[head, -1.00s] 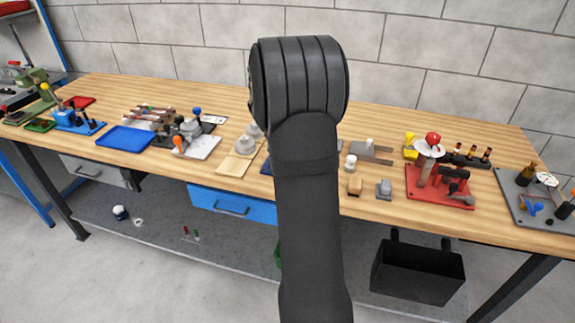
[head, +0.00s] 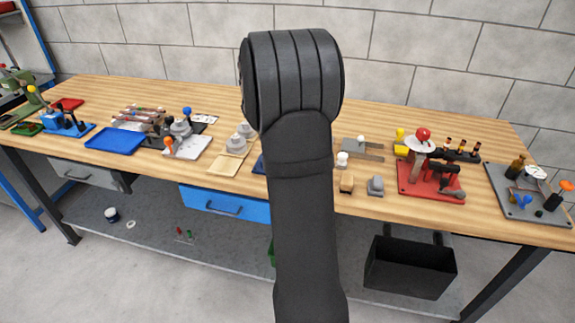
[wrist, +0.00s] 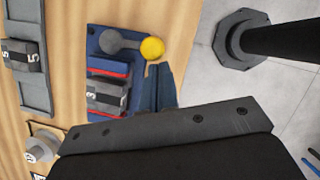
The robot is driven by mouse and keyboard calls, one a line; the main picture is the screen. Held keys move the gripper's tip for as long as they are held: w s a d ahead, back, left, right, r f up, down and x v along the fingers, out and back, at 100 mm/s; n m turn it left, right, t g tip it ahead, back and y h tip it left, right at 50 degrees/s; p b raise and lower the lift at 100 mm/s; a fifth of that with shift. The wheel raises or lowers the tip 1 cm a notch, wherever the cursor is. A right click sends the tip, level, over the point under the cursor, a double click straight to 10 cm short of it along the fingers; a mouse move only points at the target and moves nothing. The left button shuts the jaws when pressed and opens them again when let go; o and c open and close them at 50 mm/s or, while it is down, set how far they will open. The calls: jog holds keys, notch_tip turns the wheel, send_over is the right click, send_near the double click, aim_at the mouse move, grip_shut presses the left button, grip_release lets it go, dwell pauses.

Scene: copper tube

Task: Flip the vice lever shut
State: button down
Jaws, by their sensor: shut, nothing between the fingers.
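The vice shows in the wrist view as a dark blue base (wrist: 98,42) with red-edged jaws (wrist: 108,72) around a grey block (wrist: 104,94). Its grey lever (wrist: 120,41) ends in a yellow ball knob (wrist: 152,48) and points right across the upper end of the base. My gripper (wrist: 159,72) is shut and empty, with its tips close to the knob, just below it in the picture. I cannot tell whether they touch. In the head view my arm hides the gripper and nearly all of the vice; only a blue edge (head: 259,163) shows.
In the wrist view a grey tray (wrist: 30,85) with a numbered block lies left of the vice, and a round grey part (wrist: 42,148) lies lower left. The bench edge runs just right of the vice. A red fixture (head: 430,180) stands right of my arm in the head view.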

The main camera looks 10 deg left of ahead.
jog(key=d+n, duration=0.1)
jog(key=d+n+t, duration=0.1)
jog(key=n, duration=0.1)
jog(key=shift+s+d+y, duration=0.2)
jog(key=shift+d+y, duration=0.1)
jog(key=d+n, duration=0.1)
jog(key=d+n+y, duration=0.1)
jog(key=n, duration=0.1)
jog(key=d+n+t, duration=0.1)
jog(key=shift+w+d+n, duration=0.15)
jog(key=shift+w+n, duration=0.2)
jog(key=shift+n, duration=0.05)
jog(key=shift+w+d, duration=0.45)
jog(key=shift+d, duration=0.4)
jog(key=shift+w+d, duration=1.05)
jog(key=shift+w, duration=0.15)
jog(key=s, duration=0.3)
jog(key=s+r, duration=0.1)
jog(key=shift+s+d, duration=0.15)
jog(key=shift+d, duration=0.15)
jog(key=d+v, duration=0.1)
jog(key=v, duration=0.7)
jog(key=shift+s+d+r, duration=0.35)
jog(key=shift+d+r, duration=0.1)
jog(key=shift+d, duration=0.05)
